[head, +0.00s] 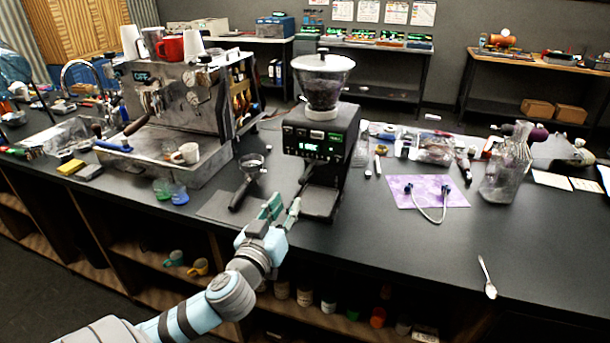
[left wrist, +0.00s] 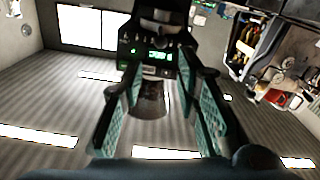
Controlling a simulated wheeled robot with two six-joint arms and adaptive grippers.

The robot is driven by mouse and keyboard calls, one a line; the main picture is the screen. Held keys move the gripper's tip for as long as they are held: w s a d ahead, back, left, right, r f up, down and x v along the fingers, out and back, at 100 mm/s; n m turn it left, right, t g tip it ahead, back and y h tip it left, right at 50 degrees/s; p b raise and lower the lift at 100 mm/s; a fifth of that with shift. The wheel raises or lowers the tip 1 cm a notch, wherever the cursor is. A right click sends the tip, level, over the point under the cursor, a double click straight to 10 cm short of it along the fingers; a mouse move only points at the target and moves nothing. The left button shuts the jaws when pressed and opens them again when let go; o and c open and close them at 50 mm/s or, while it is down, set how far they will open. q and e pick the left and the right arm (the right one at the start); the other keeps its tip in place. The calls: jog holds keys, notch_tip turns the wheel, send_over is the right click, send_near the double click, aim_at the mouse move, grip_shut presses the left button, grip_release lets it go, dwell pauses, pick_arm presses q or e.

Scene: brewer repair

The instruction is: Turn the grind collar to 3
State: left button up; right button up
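The black coffee grinder (head: 322,145) stands upright on the counter, with a clear hopper (head: 322,85) of dark beans under a white lid. A pale collar (head: 320,114) shows at the hopper's base; its setting is too small to read. My left gripper (head: 283,207) is in front of the grinder, low by its base, with its fingers apart and nothing between them. In the left wrist view the open fingers (left wrist: 160,82) point at the grinder (left wrist: 155,45), which appears upside down with its lit green display. My right gripper is not in view.
An espresso machine (head: 175,105) stands left of the grinder. A portafilter (head: 246,180) lies close to my left gripper. A purple mat (head: 428,191) with a hose, a clear jug (head: 508,165) and a spoon (head: 487,278) are to the right. The front right counter is mostly clear.

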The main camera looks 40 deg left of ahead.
aim_at(301, 183)
pick_arm(q)
jog(key=p+x, duration=0.1)
jog(key=x, duration=1.2)
jog(key=shift+w+a+f, duration=0.15)
jog(key=shift+f, duration=0.05)
jog(key=shift+c, duration=0.4)
grip_shut()
